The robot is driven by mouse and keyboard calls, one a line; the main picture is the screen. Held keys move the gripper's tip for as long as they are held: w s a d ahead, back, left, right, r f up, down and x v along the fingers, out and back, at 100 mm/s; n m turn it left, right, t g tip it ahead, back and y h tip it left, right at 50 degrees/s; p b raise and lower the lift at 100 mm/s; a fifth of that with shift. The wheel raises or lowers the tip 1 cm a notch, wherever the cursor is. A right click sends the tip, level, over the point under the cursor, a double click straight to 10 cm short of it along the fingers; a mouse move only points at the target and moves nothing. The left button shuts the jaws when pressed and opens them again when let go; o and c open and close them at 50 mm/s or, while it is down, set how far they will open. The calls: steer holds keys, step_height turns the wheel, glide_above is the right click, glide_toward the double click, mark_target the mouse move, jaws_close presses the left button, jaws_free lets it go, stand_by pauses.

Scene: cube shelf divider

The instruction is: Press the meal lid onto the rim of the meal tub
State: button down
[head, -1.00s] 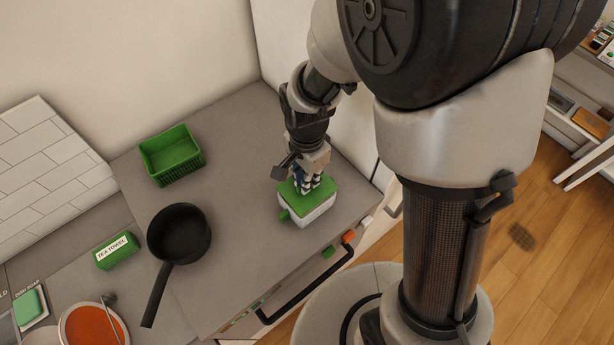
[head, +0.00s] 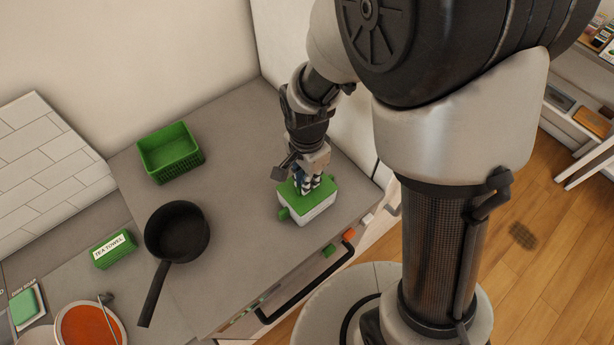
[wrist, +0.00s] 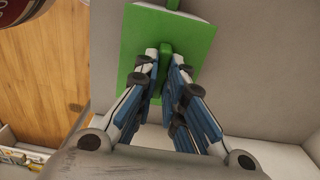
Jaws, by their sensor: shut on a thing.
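The meal lid (head: 318,191) is a green rectangular plate with a raised green grip; it also shows in the wrist view (wrist: 185,35). It lies over the top of the meal tub (head: 309,213), a white box on the grey counter, with green tabs at its ends. My gripper (head: 307,188) points down over the lid; in the wrist view my gripper (wrist: 166,62) is shut on the lid's raised grip. The lid looks level and close on the tub. Whether it is fully seated all round the rim cannot be told. In the wrist view the lid hides most of the tub.
A green basket (head: 170,154) stands at the back left of the counter (head: 235,165). A black pan (head: 177,232) lies front left, near a green tea towel box (head: 113,248) and a bowl of orange contents (head: 90,330). The wall is close behind the tub.

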steer(key=shift+f+b, duration=0.3)
steer(key=shift+f, duration=0.15)
steer(key=c, duration=1.6)
jaws_free()
steer(key=shift+r, duration=0.2)
step_height(320, 180, up, 5)
steer(key=p, duration=0.4)
steer(key=shift+f, duration=0.1)
